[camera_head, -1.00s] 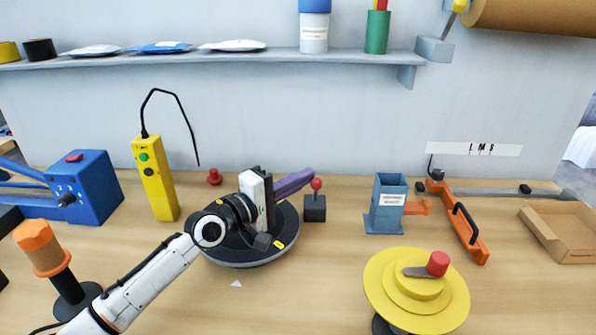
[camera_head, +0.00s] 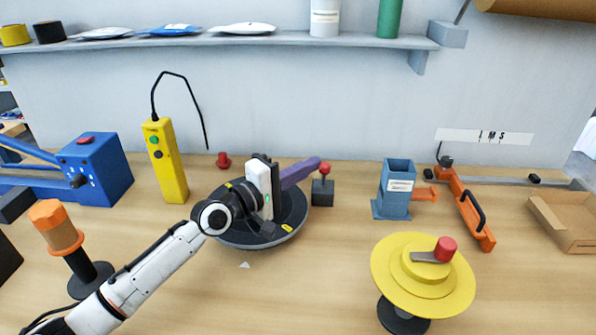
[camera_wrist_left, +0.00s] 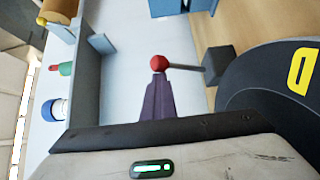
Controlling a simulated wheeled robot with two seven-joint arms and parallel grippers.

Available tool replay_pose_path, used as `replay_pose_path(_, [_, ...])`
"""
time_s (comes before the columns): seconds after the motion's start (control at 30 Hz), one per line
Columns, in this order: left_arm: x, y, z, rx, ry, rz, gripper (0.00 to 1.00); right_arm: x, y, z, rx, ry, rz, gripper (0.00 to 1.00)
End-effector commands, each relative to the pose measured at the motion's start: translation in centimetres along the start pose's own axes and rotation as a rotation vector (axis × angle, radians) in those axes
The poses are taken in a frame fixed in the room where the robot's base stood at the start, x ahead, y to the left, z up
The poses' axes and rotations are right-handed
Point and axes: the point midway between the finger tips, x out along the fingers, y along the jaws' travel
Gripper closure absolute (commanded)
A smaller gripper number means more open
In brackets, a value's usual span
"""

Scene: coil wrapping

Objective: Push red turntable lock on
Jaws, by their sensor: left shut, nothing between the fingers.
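The turntable lock is a small dark box (camera_head: 322,192) with a short lever and a red ball (camera_head: 325,167) on top, at the right edge of the dark round turntable (camera_head: 262,238). It also shows in the left wrist view, with the red ball (camera_wrist_left: 159,62) on a grey rod. My left gripper (camera_head: 318,162) reaches over the turntable, its purple fingers shut and empty. In the left wrist view the tips lie right at the ball, overlapping its edge; I cannot tell whether they touch. My right gripper is not in view.
A small red knob (camera_head: 223,160) stands behind the turntable. A yellow control box (camera_head: 168,165) is to the left, a blue holder (camera_head: 397,190) to the right. A yellow disc stand (camera_head: 422,285) is at front right. The table's front middle is clear.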

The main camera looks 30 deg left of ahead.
Motion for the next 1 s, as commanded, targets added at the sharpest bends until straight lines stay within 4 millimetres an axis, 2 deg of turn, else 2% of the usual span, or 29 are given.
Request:
replay_pose_path(0.03, [-0.5,-0.8,0.6,-0.004,-0.012,-0.016,1.0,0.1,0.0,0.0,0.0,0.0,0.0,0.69])
replay_pose_path(0.1, [-1.5,-0.9,0.6,-0.004,-0.012,-0.017,1.0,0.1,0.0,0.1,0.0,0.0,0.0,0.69])
replay_pose_path(0.5, [-8.3,-0.5,0.1,-0.001,-0.003,-0.008,1.0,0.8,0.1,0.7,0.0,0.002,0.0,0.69])
replay_pose_path(0.7, [-9.8,-0.2,0.0,0.0,-0.002,-0.003,1.0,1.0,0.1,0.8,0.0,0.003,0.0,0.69])
replay_pose_path(1.0, [-10.0,0.0,-0.1,0.0,0.0,-0.001,1.0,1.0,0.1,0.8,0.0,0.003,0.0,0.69])
